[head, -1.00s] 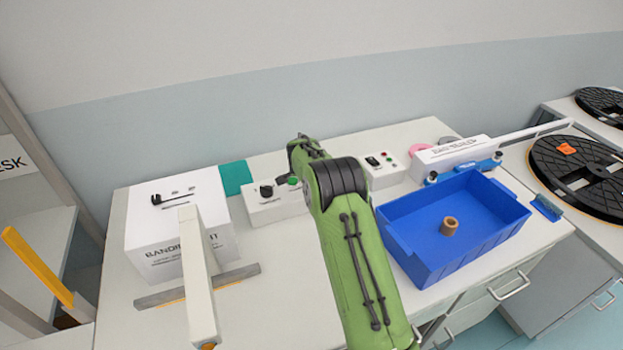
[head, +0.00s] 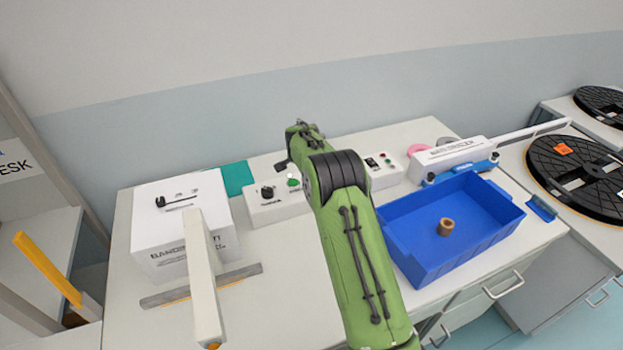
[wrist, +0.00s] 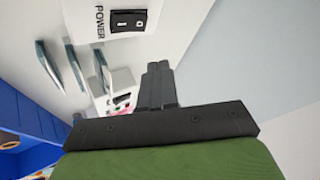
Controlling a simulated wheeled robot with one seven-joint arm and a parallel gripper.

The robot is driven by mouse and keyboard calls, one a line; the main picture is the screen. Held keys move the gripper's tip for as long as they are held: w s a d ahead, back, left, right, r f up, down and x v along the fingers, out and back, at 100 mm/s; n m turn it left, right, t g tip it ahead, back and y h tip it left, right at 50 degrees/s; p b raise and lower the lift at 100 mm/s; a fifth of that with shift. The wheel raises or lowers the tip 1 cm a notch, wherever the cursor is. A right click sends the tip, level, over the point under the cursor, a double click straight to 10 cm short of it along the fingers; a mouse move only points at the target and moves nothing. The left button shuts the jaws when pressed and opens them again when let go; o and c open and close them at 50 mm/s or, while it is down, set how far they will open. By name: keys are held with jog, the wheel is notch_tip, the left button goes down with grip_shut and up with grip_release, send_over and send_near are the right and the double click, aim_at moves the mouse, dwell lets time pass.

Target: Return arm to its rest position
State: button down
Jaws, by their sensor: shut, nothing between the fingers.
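My gripper (wrist: 160,84) shows in the wrist view with its two dark fingers together and nothing between them. It is clear of the bench and touches nothing that I can see. In the head view my green arm rises from the bottom middle and bends over the bench near the back. The fingers cannot be made out clearly there. A control box with a power switch (wrist: 128,20) shows beyond the fingers in the wrist view.
A blue bin (head: 420,262) holding a brown ring (head: 446,227) stands right of my arm. A white box (head: 165,225) with a pale post before it stands left. A knob box (head: 272,206) and a switch box (head: 384,171) stand behind. Black reels (head: 570,170) lie far right.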

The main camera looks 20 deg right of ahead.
jog(key=shift+f, duration=0.1)
jog(key=s+a+r+n+y, duration=0.1)
jog(key=s+a+r+n, duration=0.25)
jog(key=s+r, duration=0.6)
jog(key=s+a+r+n+y, duration=0.1)
jog(key=s+a+r+n, duration=0.25)
jog(key=s+r, duration=0.6)
jog(key=s+a+f+n+y, duration=0.1)
jog(key=s+a+n, duration=0.2)
jog(key=s, duration=1.1)
jog(key=s+a+f+n+g, duration=0.1)
jog(key=s+a+n, duration=0.2)
jog(key=s, duration=1.1)
jog(key=shift+s+a+f+n+y, duration=0.15)
jog(key=shift+s+n+y, duration=0.15)
jog(key=shift+s+y, duration=0.1)
